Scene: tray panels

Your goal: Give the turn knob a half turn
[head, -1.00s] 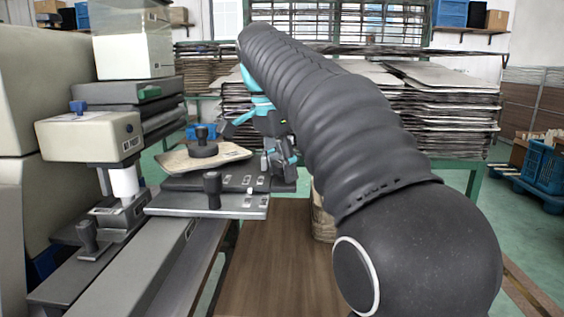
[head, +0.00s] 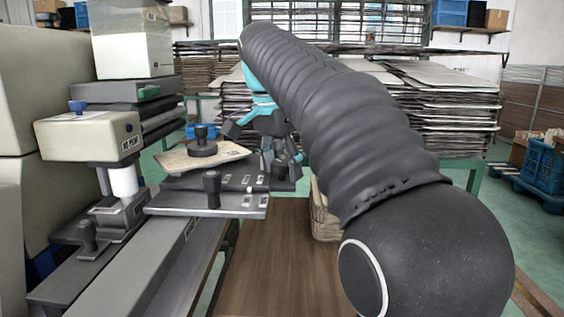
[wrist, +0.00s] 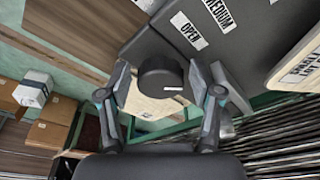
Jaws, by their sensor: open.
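The turn knob (wrist: 160,77) is a round black knob with a short white mark on its face. In the wrist view it sits between the two fingers of my gripper (wrist: 163,92), with a gap on each side. My gripper is open and empty. In the head view my gripper (head: 281,163) points down at the right end of a dark panel (head: 232,182). The fingers and arm there hide most of what lies between them. The dark panel carries labels reading "OPEN" and "MEDIUM" in the wrist view.
A cream panel (head: 178,158) with a black round knob (head: 202,148) lies left of my gripper. A grey panel with an upright black handle (head: 212,188) is nearer. A cream machine (head: 90,136) stands left. Stacked sheets (head: 440,110) stand behind. A wooden tabletop (head: 285,270) is clear in front.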

